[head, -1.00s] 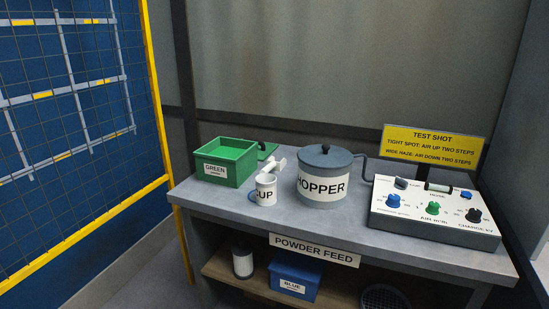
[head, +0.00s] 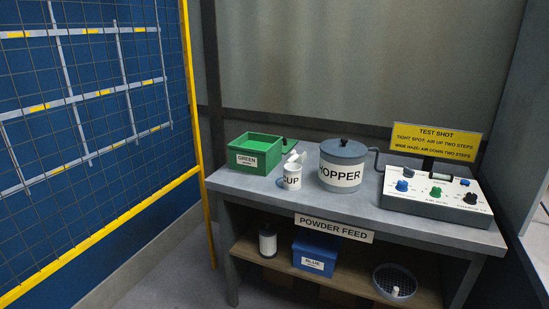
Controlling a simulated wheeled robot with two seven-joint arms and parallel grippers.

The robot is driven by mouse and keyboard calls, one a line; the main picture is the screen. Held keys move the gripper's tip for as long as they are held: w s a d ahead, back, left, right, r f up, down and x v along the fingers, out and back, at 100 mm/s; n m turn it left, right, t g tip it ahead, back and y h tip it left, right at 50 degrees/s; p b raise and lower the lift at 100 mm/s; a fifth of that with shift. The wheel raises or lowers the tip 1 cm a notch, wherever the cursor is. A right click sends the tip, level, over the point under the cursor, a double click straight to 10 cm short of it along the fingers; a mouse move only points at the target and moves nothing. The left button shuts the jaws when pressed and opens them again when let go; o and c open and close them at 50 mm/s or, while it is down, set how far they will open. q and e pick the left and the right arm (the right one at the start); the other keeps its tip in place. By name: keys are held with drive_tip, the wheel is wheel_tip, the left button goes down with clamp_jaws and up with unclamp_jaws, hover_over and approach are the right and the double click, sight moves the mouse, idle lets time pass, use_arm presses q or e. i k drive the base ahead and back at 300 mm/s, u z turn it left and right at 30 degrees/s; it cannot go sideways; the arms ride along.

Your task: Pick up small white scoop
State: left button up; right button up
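A small white handled piece (head: 296,158), which looks like the scoop, shows just above and behind the white cup (head: 292,177) labelled CUP on the grey bench. Its lower part is hidden by the cup, so I cannot tell whether it lies in the cup or behind it. Neither of my grippers is in view.
On the bench (head: 385,214) stand a green box (head: 257,160), a hopper (head: 343,174) and a control box (head: 437,209) under a yellow sign (head: 436,142). A blue box (head: 314,262), a cylinder (head: 268,242) and a sieve (head: 393,292) are on the lower shelf. Yellow-framed mesh (head: 197,120) is left.

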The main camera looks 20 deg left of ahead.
sight(294, 157)
drive_tip(key=u, duration=0.85)
drive_tip(key=i, duration=0.85)
drive_tip(key=u, duration=0.65)
drive_tip(key=i, duration=1.15)
drive_tip(key=z, duration=0.45)
